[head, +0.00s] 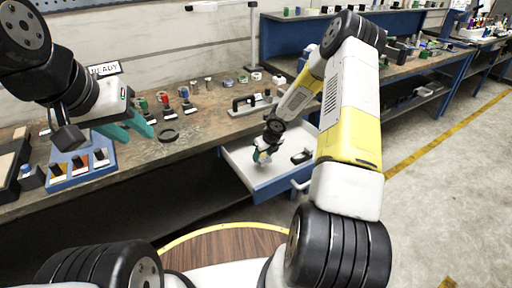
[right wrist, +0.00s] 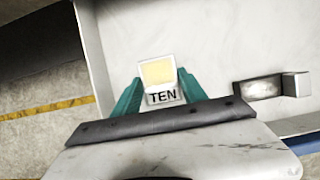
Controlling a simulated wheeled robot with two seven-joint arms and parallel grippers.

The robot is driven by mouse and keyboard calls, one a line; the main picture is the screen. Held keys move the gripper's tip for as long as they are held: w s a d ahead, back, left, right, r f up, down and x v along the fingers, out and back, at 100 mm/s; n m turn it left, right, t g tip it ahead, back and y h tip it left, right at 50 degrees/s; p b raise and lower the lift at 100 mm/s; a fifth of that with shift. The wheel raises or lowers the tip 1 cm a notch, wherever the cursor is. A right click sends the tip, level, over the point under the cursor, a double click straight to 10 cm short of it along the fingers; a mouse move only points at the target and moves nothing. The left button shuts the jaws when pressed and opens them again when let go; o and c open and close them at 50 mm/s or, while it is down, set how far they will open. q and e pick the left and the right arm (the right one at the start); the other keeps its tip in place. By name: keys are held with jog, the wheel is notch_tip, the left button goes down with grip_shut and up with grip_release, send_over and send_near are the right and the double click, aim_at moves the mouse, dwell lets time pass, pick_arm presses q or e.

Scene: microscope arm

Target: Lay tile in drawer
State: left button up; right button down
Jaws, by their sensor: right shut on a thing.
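The tile (right wrist: 158,82), pale with a yellowish square and the word "TEN", sits between the teal fingertips of my right gripper (right wrist: 155,92) in the right wrist view. My right gripper (head: 262,156) is shut on it and is over the open drawer (head: 238,160), which has a white inside and a blue front. I cannot tell whether the tile touches the drawer floor. In the head view the tile is too small to make out. My left gripper (head: 126,128) is open and empty, above the bench at the left.
A dark block (head: 301,157) lies in the drawer, right of my right gripper. My right arm covers part of the bench.

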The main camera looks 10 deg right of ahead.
aim_at(264, 159)
jog(key=shift+f, duration=1.95)
jog(key=c, duration=0.6)
grip_release()
jog(key=shift+f, duration=0.1)
jog(key=shift+c, duration=0.2)
